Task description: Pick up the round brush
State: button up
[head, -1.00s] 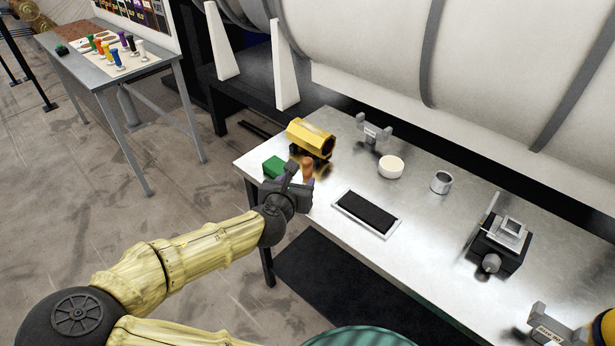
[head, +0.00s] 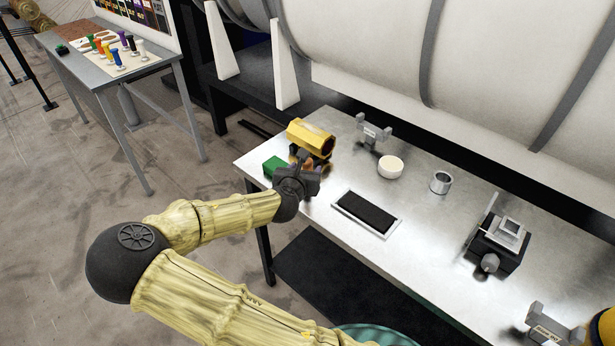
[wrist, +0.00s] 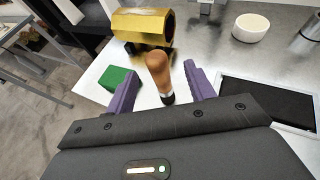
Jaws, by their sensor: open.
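The round brush (wrist: 158,72) shows in the wrist view as a brown wooden handle with a light band and a dark lower end. Its handle points up, and its base is hidden behind my gripper's body. My gripper (wrist: 160,86) is open, with one purple finger on each side of the brush and visible gaps between. In the head view my gripper (head: 297,178) is over the near left part of the metal table and hides most of the brush.
A green block (wrist: 119,79) lies left of the brush, and a yellow hexagonal tube (wrist: 143,25) lies behind it. A dark pad in a white frame (head: 366,214) lies to the right. A white bowl (head: 390,166) and a metal cup (head: 440,182) stand farther right.

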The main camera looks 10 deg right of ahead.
aim_at(306, 166)
jog(key=shift+p+x, duration=0.7)
jog(key=shift+x, duration=1.95)
jog(key=shift+a, duration=0.15)
jog(key=c, duration=1.1)
jog(key=shift+o, duration=0.2)
jog(key=shift+r, duration=0.1)
notch_tip(306, 166, up, 10)
jog(key=shift+f+b, duration=0.1)
jog(key=shift+b, duration=0.35)
